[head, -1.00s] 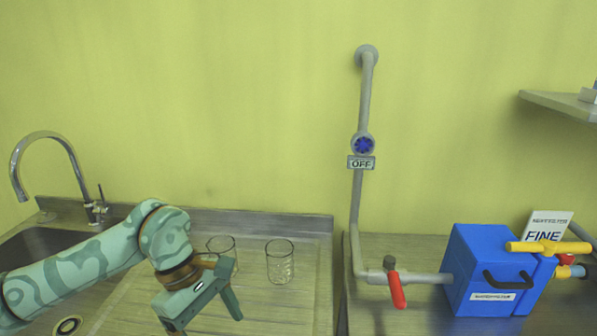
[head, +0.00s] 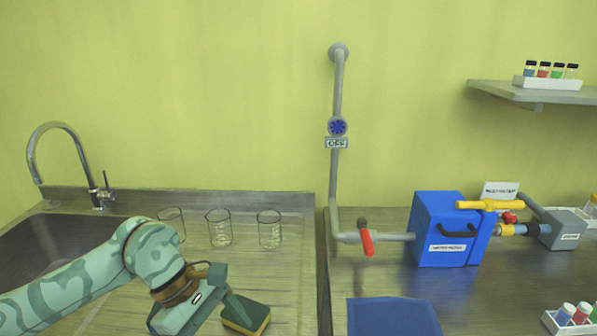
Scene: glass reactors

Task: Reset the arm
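My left arm comes in from the left in the head view, over the draining board. My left gripper (head: 207,321) points down and to the right at the bottom edge, its fingers spread and nothing seen between them; the near finger is partly cut off. A green and yellow sponge (head: 246,315) lies on the board just right of the far finger. I cannot tell whether they touch. My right arm and gripper are out of view.
Glass beakers (head: 219,228) stand behind my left gripper, beside the sink (head: 60,243). To the right are a pipe with a red-handled valve (head: 366,242), a blue box (head: 440,235), a blue mat (head: 392,318), a vial rack (head: 570,321) and a shelf (head: 535,95).

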